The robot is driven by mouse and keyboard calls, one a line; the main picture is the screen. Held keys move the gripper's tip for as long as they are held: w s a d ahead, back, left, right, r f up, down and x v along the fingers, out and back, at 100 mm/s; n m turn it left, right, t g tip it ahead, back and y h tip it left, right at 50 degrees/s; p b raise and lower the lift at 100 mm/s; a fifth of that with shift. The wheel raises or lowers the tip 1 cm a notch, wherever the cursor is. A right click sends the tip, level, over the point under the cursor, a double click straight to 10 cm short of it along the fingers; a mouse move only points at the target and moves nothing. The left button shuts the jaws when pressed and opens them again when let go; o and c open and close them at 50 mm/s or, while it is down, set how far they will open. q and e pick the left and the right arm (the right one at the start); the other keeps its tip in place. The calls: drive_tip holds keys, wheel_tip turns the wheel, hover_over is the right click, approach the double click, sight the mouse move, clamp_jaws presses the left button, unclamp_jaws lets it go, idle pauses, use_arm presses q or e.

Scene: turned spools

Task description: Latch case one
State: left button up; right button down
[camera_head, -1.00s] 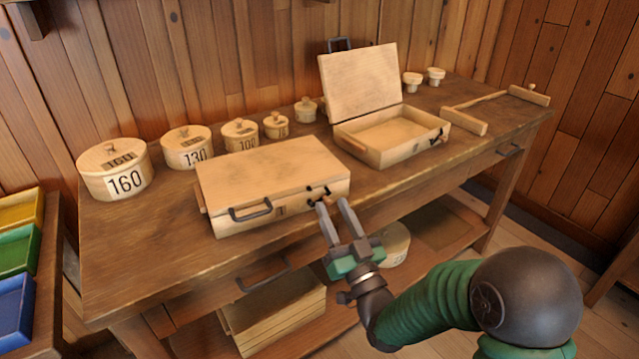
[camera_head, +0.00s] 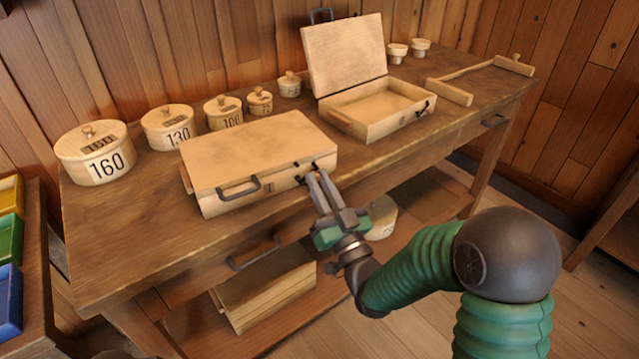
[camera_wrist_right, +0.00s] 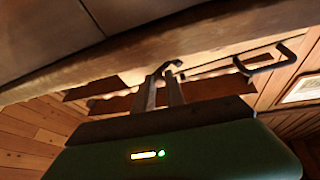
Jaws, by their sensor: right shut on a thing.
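A wooden case (camera_head: 255,145) lies closed on the workbench, its lid down flat. Its front has a dark handle (camera_head: 238,187), a small mark too small to read surely, and a dark latch (camera_head: 299,179) near the right corner. My right gripper (camera_head: 317,176) is shut on the latch, its fingers reaching up from the front. In the right wrist view the fingers (camera_wrist_right: 166,88) are close together at a dark hooked piece (camera_wrist_right: 172,66). The fingertips partly hide the latch, so its exact position is unclear.
A second case (camera_head: 385,118) stands open behind to the right, its lid raised. Lidded round boxes, such as the one marked 160 (camera_head: 93,153), line the back of the workbench (camera_head: 130,235). A drawer handle (camera_head: 254,252) sticks out below the closed case.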

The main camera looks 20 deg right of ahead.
sight(300, 166)
drive_tip(key=n, duration=0.1)
drive_tip(key=n+y+b, duration=0.1)
drive_tip(key=n+y, duration=0.1)
drive_tip(key=n, duration=0.1)
drive_tip(key=shift+r+g+b, duration=0.3)
drive_tip(key=n+y, duration=0.1)
drive_tip(key=n, duration=0.1)
drive_tip(key=n+y+b, duration=0.1)
drive_tip(key=n, duration=0.1)
drive_tip(key=shift+a+r+g, duration=0.1)
drive_tip(key=shift+r+g, duration=0.3)
drive_tip(key=n, duration=0.1)
drive_tip(key=n+g+y, duration=0.1)
drive_tip(key=n, duration=0.1)
drive_tip(key=r+n+y+b, duration=0.1)
drive_tip(key=shift+s+a+n+g, duration=0.1)
drive_tip(key=shift+a+n+g, duration=0.2)
drive_tip(key=shift+n, duration=0.1)
drive_tip(key=shift+s+a+r+n+g+y+b, duration=0.15)
drive_tip(key=shift+n+g, duration=0.1)
drive_tip(key=shift+n, duration=0.5)
drive_tip(key=shift+w+a+n+g+y+b, duration=0.1)
drive_tip(key=shift+n+g+y, duration=0.15)
drive_tip(key=shift+n, duration=0.45)
drive_tip(key=shift+s+a+r+n+g+y+b, duration=0.15)
drive_tip(key=shift+n+g, duration=0.15)
drive_tip(key=shift+n, duration=0.45)
drive_tip(key=shift+w+f, duration=0.1)
drive_tip(key=c, duration=1.4)
unclamp_jaws()
